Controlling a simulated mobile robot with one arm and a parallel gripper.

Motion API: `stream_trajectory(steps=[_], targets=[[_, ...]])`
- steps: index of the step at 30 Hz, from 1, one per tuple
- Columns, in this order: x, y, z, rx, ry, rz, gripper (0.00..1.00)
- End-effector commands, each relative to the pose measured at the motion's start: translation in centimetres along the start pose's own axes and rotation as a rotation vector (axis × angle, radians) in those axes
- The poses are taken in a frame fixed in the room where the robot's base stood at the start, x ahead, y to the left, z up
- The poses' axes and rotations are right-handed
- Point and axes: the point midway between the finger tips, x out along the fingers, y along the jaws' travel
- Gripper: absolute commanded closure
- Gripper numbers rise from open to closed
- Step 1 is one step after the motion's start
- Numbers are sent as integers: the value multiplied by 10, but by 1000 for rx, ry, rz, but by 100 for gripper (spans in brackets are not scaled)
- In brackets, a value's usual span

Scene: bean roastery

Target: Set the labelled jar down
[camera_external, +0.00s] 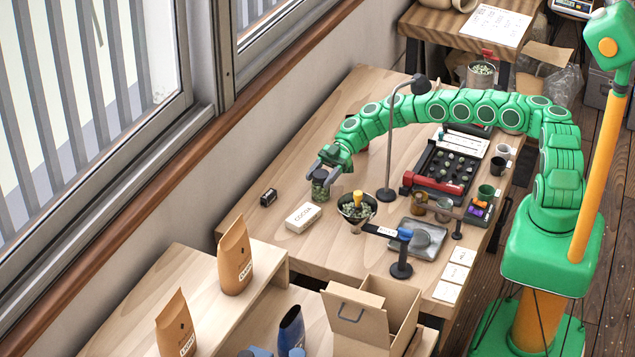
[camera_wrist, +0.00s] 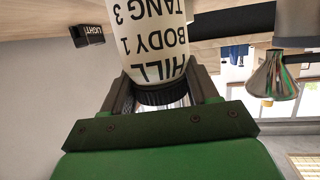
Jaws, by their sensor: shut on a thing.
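The labelled jar (camera_external: 320,186) is small, with a dark lid and greenish contents, over the left part of the wooden table. My gripper (camera_external: 328,171) is shut on it from above, at its top. In the wrist view the jar's pale label (camera_wrist: 155,45) reads "HILL BODY 1 TANG 3" upside down, and its black lid (camera_wrist: 163,95) sits between the two fingers of my gripper (camera_wrist: 162,80). The jar looks upright. I cannot tell whether its base touches the table.
The white "COCOA" box (camera_external: 302,217) is just in front of the jar, and a small black box (camera_external: 268,197) lies to its left. A funnel with beans (camera_external: 357,207) stands to the right. A lamp post (camera_external: 388,150) rises behind it.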

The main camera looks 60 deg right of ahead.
Motion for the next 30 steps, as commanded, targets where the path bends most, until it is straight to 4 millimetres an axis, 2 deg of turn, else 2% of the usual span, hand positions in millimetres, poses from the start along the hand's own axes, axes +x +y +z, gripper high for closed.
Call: stream_trajectory(steps=[1,2,6,19,30], targets=[[0,0,1,1,2,0,79],[0,0,1,0,2,0,38],[0,0,1,0,0,0,16],[-1,0,-1,-1,-2,0,15],[-57,1,-2,-3,0,3,15]])
